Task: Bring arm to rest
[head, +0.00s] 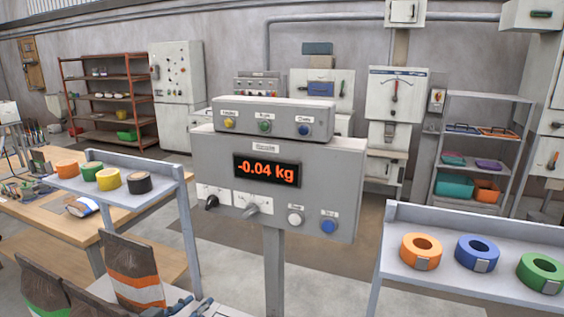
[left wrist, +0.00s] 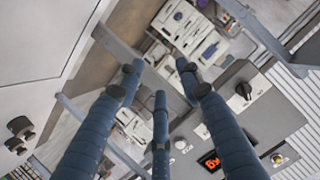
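My left gripper (left wrist: 159,80) shows in the left wrist view as three blue, ribbed fingers. Their tips are apart and nothing is between them. Dark blue finger-like parts (head: 178,306) show at the bottom edge of the head view, but I cannot tell for sure that they are this gripper. The grey control panel (head: 350,200) stands in the middle of the head view, its display (head: 267,170) reading -0.04 kg. The panel (left wrist: 262,105) also lies beside the fingers in the left wrist view. My right gripper is in neither view.
A shelf with several tape rolls (head: 137,183) stands left, beside a wooden workbench (head: 50,221). Brown bags (head: 135,265) stand at the lower left. A right shelf (head: 400,268) holds orange, blue and green rolls. Some floor (head: 338,255) is clear between the panel and the right shelf.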

